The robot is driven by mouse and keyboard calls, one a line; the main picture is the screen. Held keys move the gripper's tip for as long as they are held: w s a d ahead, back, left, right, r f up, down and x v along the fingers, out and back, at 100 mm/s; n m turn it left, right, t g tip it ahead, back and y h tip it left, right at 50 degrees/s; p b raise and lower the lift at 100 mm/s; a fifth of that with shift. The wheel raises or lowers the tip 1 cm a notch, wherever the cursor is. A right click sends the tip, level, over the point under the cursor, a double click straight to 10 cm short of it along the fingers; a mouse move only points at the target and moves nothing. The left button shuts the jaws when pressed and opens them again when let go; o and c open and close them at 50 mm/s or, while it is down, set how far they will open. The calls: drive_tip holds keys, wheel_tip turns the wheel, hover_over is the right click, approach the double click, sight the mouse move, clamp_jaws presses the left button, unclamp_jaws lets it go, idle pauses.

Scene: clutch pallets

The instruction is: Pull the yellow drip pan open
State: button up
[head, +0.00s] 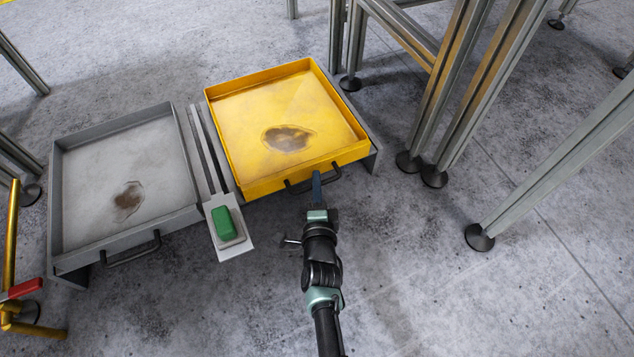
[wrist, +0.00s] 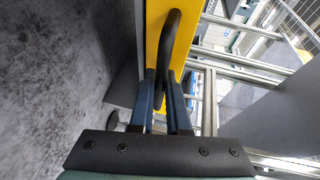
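The yellow drip pan (head: 240,183) is a shallow square tray with a dark stain on its floor, at the upper middle of the head view. Its dark bar handle (head: 331,174) is on the front wall. In the wrist view the handle (wrist: 170,38) stands out from the yellow front (wrist: 153,25). My gripper (head: 316,177) reaches the handle from the front. In the wrist view its blue fingers (wrist: 162,88) lie close on both sides of the handle and look shut on it. The exact contact is partly hidden.
A grey pan (head: 182,212) with its own handle (head: 133,248) lies to the left. A green block (head: 223,222) sits on a narrow plate between the pans. Metal frame legs (head: 455,110) stand at the right. The floor in front of the yellow pan is clear apart from my arm.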

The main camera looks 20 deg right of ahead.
clamp_jaws()
idle(1.1)
